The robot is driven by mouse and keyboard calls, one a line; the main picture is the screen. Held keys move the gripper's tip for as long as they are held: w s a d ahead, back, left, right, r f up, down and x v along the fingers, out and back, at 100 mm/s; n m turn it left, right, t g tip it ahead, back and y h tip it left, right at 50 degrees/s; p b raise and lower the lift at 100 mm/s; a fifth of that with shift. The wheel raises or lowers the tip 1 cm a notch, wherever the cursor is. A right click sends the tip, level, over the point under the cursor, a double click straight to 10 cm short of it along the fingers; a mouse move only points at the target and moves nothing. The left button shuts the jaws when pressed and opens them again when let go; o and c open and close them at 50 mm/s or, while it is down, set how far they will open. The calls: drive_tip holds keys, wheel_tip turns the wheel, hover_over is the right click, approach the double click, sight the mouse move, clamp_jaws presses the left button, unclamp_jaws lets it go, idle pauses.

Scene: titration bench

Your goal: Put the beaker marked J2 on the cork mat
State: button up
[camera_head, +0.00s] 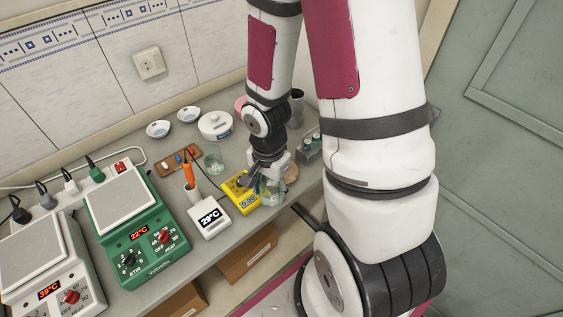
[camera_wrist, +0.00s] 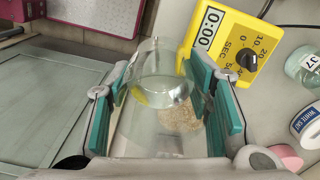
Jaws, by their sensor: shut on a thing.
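My gripper (camera_head: 266,174) is at the bench's front edge, shut on a clear glass beaker (camera_head: 271,191). In the wrist view, the teal pads of my gripper (camera_wrist: 165,98) are on either side of the beaker (camera_wrist: 158,85); no mark on it can be read. The tan cork mat (camera_head: 291,173) lies just right of my gripper, partly hidden. In the wrist view the cork mat (camera_wrist: 181,118) shows behind and through the glass. Whether the beaker touches anything below cannot be told. Another glass beaker (camera_head: 213,163) stands further back; its mark (camera_wrist: 308,62) is not surely readable.
A yellow timer (camera_head: 241,194) stands close left of the held beaker. A white meter (camera_head: 209,217) and a green hotplate (camera_head: 138,228) are further left. A white salt jar (camera_head: 216,125) and a small rack (camera_head: 310,146) stand behind. The bench's front edge is near.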

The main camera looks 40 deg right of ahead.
drive_tip(key=shift+w+d+f+b, duration=0.15)
drive_tip(key=shift+w+d+b, duration=0.35)
drive_tip(key=shift+w+d, duration=0.25)
drive_tip(key=w+d, duration=0.2)
drive_tip(key=d, duration=0.1)
drive_tip(key=w+d+p, duration=0.1)
drive_tip(key=w+d, duration=0.1)
drive_tip(key=w+d+p, duration=0.1)
drive_tip(key=w+d, duration=0.1)
drive_tip(key=d, duration=0.1)
drive_tip(key=shift+w+d+f, duration=0.15)
drive_tip(key=shift+d+f, duration=0.15)
drive_tip(key=shift+f, duration=1.85)
drive_tip(key=shift+f, duration=0.15)
drive_tip(key=o, duration=1.2)
drive_tip(key=shift+o, duration=0.2)
